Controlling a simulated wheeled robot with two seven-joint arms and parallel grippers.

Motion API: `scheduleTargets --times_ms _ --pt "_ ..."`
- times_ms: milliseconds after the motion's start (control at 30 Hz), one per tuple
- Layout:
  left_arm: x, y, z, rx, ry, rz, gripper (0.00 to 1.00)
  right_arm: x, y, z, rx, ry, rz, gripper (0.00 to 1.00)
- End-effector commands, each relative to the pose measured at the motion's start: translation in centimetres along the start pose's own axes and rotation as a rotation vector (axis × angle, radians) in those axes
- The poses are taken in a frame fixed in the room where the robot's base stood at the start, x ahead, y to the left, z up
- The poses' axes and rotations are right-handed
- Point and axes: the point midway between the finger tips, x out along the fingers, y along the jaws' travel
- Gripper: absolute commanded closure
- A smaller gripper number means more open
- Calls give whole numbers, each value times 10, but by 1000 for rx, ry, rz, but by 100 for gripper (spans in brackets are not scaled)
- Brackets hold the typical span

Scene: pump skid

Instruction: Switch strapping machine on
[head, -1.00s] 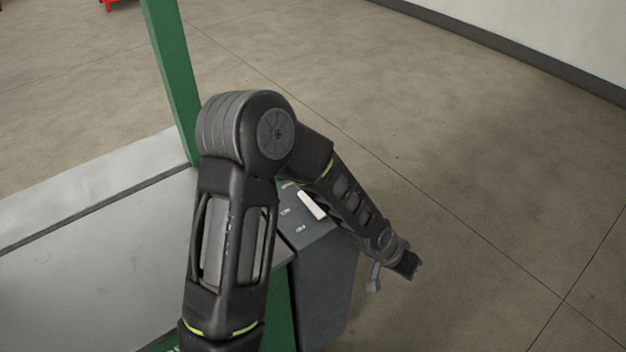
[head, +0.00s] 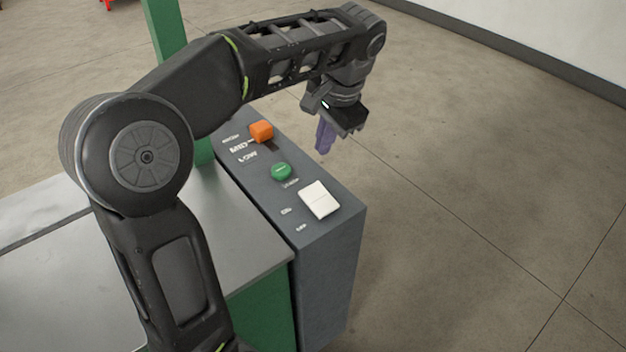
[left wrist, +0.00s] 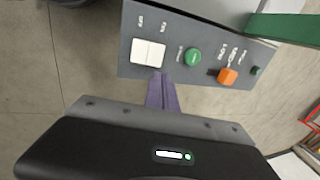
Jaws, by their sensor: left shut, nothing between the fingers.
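The strapping machine's grey control box (head: 265,190) stands at the right end of its metal table. On its top are a white rocker switch (head: 319,200), a round green button (head: 281,171) and an orange knob (head: 261,131). The switch has small labels beside it, too small to read surely. My left gripper (head: 324,148) is shut and empty, its purple fingers pointing down beyond the box's far right edge. In the left wrist view the fingers (left wrist: 162,92) show just below the white switch (left wrist: 147,52), apart from it as far as I can tell. My right gripper is not in view.
A green post (head: 166,35) rises behind the table's metal top (head: 245,235). My left arm spans above the table and past the post. Open concrete floor lies right of the box. A red object (head: 108,4) is far back.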

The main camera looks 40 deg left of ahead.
Motion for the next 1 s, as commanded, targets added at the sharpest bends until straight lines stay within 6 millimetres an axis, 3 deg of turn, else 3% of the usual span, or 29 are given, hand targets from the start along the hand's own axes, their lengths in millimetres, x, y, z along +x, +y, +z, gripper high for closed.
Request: scheduleTargets --times_ms 267,700,1000 --pt "20 1 0 0 -2 1 100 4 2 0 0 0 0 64" --pt "102 1 1 0 -5 2 100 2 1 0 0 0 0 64" --pt "138 1 0 1 -1 2 100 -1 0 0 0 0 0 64"
